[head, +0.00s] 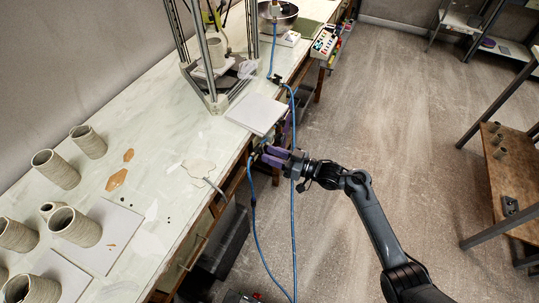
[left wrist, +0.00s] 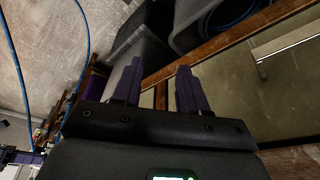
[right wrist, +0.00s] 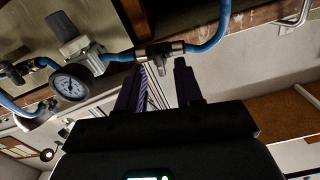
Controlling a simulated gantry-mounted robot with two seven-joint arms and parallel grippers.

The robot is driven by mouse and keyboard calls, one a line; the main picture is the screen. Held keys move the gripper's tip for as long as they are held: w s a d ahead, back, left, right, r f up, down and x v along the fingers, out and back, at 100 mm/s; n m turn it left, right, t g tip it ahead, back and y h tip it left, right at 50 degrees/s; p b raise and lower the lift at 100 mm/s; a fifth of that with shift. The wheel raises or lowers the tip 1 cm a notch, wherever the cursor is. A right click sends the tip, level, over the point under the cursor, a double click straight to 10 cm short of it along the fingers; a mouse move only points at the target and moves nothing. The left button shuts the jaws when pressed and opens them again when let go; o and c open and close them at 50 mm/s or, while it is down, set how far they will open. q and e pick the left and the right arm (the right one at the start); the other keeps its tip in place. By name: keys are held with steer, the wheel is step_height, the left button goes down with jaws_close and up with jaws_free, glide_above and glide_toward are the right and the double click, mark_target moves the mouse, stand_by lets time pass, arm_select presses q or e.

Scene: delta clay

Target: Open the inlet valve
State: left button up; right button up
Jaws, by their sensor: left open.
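The inlet valve (right wrist: 158,54) shows in the right wrist view as a small dark fitting with metal ends, in line with a blue hose. A short part of it points toward the gap between my right fingertips. My right gripper (right wrist: 163,72) is open, with its fingers apart just below the valve; contact cannot be told. In the head view, my right gripper (head: 268,156) is at the table's front edge and hides most of the valve. My left gripper (left wrist: 157,75) is open and empty in the left wrist view, and is out of the head view.
A round pressure gauge (right wrist: 72,84) sits left of the valve. Blue hoses (head: 292,200) hang along the table front. The worktable (head: 160,95) holds clay cylinders (head: 56,169), boards and a metal frame. Dark bins (left wrist: 140,45) stand near my left gripper.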

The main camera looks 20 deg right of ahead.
steer(key=shift+w+a, duration=0.45)
steer(key=shift+c, duration=0.3)
jaws_close()
steer(key=shift+n, duration=0.3)
steer(key=shift+w+d+r+n+g+y+b, duration=0.2)
steer(key=shift+n+g+b, duration=0.75)
steer(key=shift+n+b, duration=1.7)
steer(key=shift+s+a+f+n+g+y+b, duration=0.1)
steer(key=shift+n+g+y+b, duration=0.6)
steer(key=shift+n, duration=3.3)
steer(key=shift+w+d+r+n+g+h+b, duration=0.15)
steer(key=shift+n+g+b, duration=1)
steer(key=shift+n+b, duration=1.75)
steer(key=shift+n+p, duration=0.4)
steer(key=shift+n, duration=0.25)
